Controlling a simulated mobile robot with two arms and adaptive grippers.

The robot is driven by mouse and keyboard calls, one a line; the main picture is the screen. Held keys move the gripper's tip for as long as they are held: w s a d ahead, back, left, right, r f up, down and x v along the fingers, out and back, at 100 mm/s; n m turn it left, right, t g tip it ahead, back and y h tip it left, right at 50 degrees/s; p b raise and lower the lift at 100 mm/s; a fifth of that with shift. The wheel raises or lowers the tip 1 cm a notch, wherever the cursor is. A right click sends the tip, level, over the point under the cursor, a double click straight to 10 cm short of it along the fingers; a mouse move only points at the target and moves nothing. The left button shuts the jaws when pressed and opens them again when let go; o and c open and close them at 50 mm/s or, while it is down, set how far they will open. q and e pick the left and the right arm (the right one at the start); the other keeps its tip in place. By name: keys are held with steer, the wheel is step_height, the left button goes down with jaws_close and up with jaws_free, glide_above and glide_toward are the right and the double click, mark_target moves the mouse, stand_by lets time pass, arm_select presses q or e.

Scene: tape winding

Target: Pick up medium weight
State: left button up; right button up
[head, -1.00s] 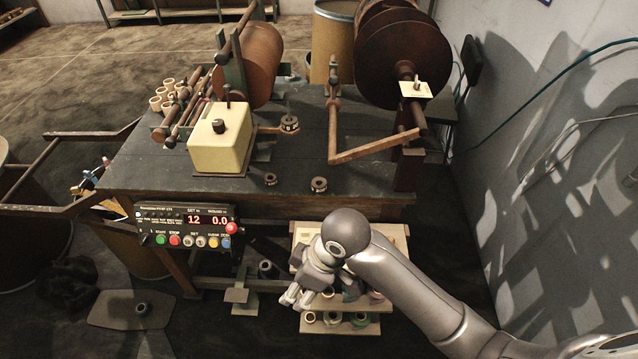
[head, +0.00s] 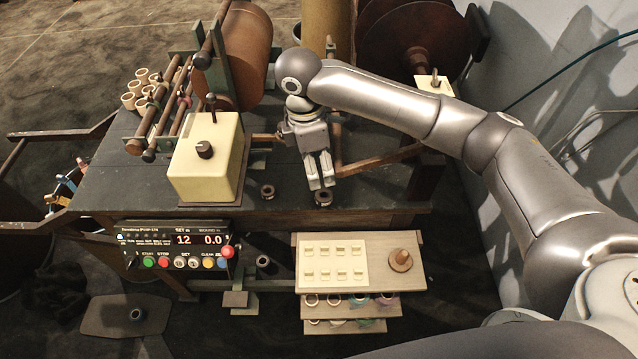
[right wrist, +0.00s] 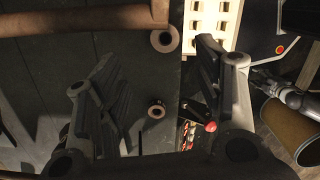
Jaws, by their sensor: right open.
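Two small dark ring-shaped weights stand near the front edge of the table. The right one (head: 322,199) looks slightly larger, so I take it as the medium weight; the left one (head: 267,191) is smaller. My right gripper (head: 320,183) is open and empty, pointing down just above the right weight.
A cream box (head: 206,165) with a knob stands left of the gripper. A brown swing arm (head: 375,160) lies close on the right. The control panel (head: 178,247) and a wooden shelf (head: 400,280) are below the table's front edge.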

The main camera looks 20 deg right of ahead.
mark_target(323, 191)
steer(key=f, duration=0.1)
steer(key=s+f, duration=0.1)
steer(key=f, duration=0.1)
steer(key=shift+s+d+f, duration=0.15)
steer(key=shift+d+f, duration=0.05)
steer(key=shift+d, duration=0.05)
steer(key=shift+f, duration=0.35)
steer(key=shift+w+d+f, duration=0.1)
steer(key=shift+w+f, duration=0.15)
steer(key=shift+f, duration=0.15)
steer(key=f+p, duration=0.1)
steer(key=f, duration=0.2)
steer(key=shift+s+d+f, duration=0.1)
steer(key=shift+d+f, duration=0.1)
steer(key=shift+f, duration=0.55)
steer(key=c, duration=1.2)
arm_select(q)
steer(key=shift+g, duration=0.3)
steer(key=s, duration=0.2)
steer(key=s+r, duration=0.1)
steer(key=s, duration=0.1)
steer(key=shift+s+a, duration=0.1)
steer(key=shift+s, duration=0.2)
steer(key=shift+w, duration=0.2)
arm_select(e)
steer(key=shift+r, duration=0.2)
